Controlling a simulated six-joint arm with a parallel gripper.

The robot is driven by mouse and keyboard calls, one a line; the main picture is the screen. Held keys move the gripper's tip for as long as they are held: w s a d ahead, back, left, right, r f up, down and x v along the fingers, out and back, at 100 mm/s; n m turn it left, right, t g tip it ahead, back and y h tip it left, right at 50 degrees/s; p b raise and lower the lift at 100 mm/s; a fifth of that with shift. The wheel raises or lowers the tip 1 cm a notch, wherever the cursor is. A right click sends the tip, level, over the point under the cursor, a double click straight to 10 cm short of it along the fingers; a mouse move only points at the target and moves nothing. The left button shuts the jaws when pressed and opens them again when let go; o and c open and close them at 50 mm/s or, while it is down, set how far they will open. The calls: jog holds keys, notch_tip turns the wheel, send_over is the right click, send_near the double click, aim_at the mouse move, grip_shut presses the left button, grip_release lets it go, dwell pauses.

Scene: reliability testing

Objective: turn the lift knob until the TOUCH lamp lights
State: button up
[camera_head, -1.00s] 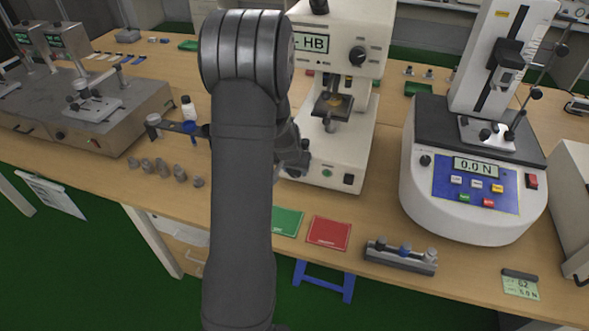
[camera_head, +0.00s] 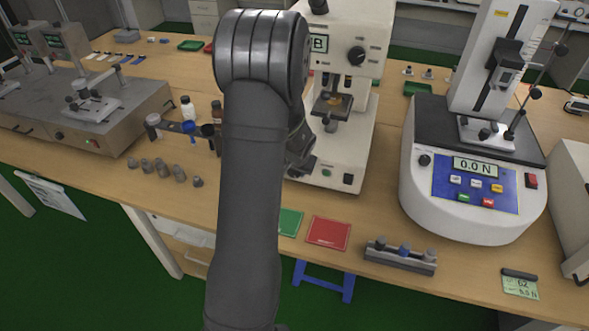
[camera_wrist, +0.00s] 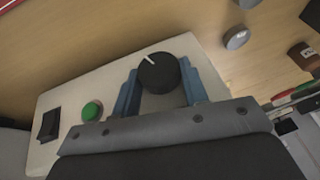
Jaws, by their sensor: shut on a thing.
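The lift knob (camera_wrist: 158,72) is black and round with a white pointer line, which points up and slightly left in the wrist view. It sits on the front panel of the white hardness tester (camera_head: 357,115), beside a green button (camera_wrist: 92,110) and a black switch (camera_wrist: 48,123). My gripper (camera_wrist: 163,76) is shut on the knob, with one blue finger on each side of it. In the head view my arm hides the knob and the fingers. I cannot make out a TOUCH lamp; my arm covers part of the tester's display (camera_head: 320,44).
A force tester (camera_head: 465,180) reading 0.0 N stands to the right. Green (camera_head: 290,222) and red (camera_head: 328,233) cards and a grey block holder (camera_head: 400,255) lie along the bench front. Small metal weights (camera_head: 163,168) and bottles (camera_head: 188,107) stand left of my arm.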

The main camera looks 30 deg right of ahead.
jog(key=shift+s+d+f+m+t+y, duration=0.15)
jog(key=shift+m+t+y, duration=0.1)
jog(key=shift+t+y, duration=0.5)
jog(key=shift+s+d+f+m+t+y, duration=0.15)
jog(key=shift+m+t+y, duration=0.1)
jog(key=shift+t+y, duration=0.5)
jog(key=shift+s+m+t+y, duration=0.1)
jog(key=shift+m+t+y, duration=0.3)
jog(key=shift+t+y, duration=0.85)
jog(key=shift+t, duration=0.35)
jog(key=o, duration=1)
jog(key=v, duration=1.7)
jog(key=shift+s+r, duration=0.1)
jog(key=shift+s, duration=0.1)
